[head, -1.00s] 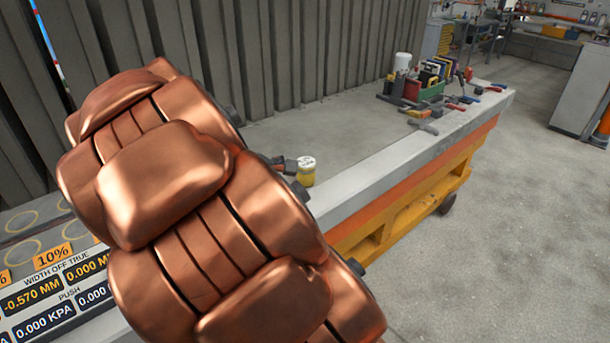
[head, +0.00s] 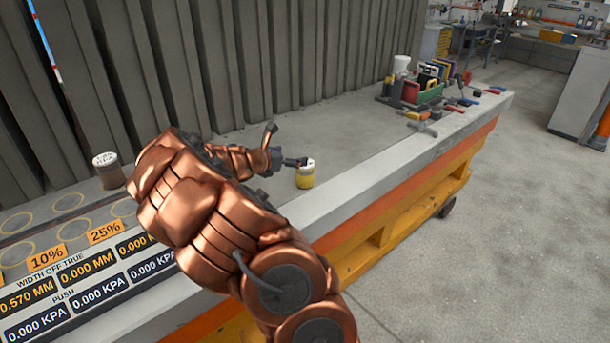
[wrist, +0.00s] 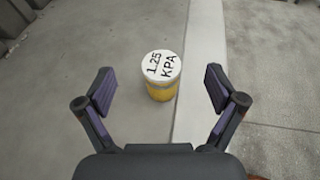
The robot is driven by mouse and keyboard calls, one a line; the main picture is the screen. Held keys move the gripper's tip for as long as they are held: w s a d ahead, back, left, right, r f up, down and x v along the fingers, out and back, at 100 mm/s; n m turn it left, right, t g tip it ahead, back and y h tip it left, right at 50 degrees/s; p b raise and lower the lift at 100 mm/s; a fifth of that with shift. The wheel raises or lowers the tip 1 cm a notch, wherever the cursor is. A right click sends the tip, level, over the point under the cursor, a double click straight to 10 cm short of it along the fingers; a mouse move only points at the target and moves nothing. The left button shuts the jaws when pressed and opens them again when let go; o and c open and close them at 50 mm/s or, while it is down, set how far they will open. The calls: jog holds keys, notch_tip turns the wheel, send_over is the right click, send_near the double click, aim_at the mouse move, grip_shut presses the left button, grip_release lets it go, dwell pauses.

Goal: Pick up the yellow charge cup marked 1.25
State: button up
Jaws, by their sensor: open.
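The yellow charge cup (head: 305,175) stands upright on the grey bench top, near its front ledge. In the wrist view the cup (wrist: 160,90) has a white lid reading "1.25 KPA" and sits ahead of and between the two fingers. My gripper (wrist: 160,92) is open and empty, its fingers spread wide to either side of the cup without touching it. In the head view my gripper (head: 285,147) is just left of and behind the cup, one finger close to its lid. My copper arm hides part of the bench.
A brown cup with a white lid (head: 107,170) stands at the left near marked circles. A display panel (head: 85,275) lies at the lower left. Tools and a caddy (head: 425,92) sit at the bench's far end. The bench around the yellow cup is clear.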

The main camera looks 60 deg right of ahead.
aim_at(305, 169)
jog(key=f, duration=0.4)
jog(key=d+f, duration=0.1)
jog(key=f, duration=0.1)
jog(key=shift+s+f+p, duration=0.1)
jog(key=shift+f+p, duration=0.05)
jog(key=shift+p, duration=0.15)
jog(key=shift+p+x, duration=0.65)
jog(key=shift+x, duration=2.55)
jog(key=c, duration=1.6)
